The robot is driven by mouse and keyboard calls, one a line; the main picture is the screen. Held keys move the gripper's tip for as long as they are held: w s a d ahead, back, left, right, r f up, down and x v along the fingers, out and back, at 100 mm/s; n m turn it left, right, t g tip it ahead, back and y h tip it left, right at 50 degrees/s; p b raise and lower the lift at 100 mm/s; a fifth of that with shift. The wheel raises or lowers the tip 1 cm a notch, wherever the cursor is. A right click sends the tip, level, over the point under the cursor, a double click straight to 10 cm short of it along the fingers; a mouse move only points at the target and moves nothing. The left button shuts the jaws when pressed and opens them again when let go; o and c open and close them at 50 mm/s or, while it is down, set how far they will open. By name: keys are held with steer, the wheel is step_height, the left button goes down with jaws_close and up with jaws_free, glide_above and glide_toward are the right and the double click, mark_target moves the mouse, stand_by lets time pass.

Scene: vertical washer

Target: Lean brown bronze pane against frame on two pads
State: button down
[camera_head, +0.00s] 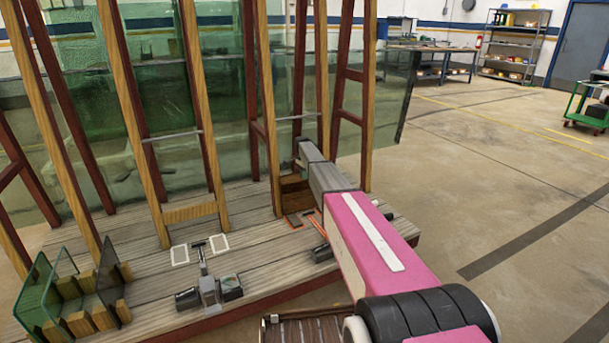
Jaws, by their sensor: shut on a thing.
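My gripper (303,156) is at the far end of my pink and grey arm, low in front of the wooden frame (268,110). It is shut on the brown bronze pane (292,191), a small brown, see-through piece hanging just under it. My arm hides part of the pane and most of the fingers. The pane is close to the frame's foot; I cannot tell whether it touches the frame. Reddish-outlined pads (294,221) lie on the deck just below it. Two white-outlined pads (180,255) (219,242) lie farther left.
The plank deck (140,250) carries tall frames with big green glass sheets (180,90). A wooden rack (78,320) with small green panes stands front left. Black and grey tools (208,290) lie on the deck front. Open concrete floor (500,160) lies to the right.

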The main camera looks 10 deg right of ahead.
stand_by(0.3)
steer(key=c, duration=1.2)
jaws_free()
steer(key=shift+f, duration=0.1)
step_height(320, 180, up, 7)
steer(key=shift+a+r, duration=0.1)
steer(key=shift+a, duration=0.05)
steer(key=s+f+n, duration=0.1)
steer(key=s+n, duration=0.3)
steer(key=s, duration=1.5)
steer(key=s+f+n+t, duration=0.1)
steer(key=s+n, duration=0.4)
steer(key=s, duration=1.4)
steer(key=s+f+n, duration=0.3)
steer(key=s+n, duration=0.2)
steer(key=s, duration=1.4)
steer(key=shift+s+d, duration=0.25)
steer(key=shift+s, duration=0.15)
steer(key=shift+f, duration=0.1)
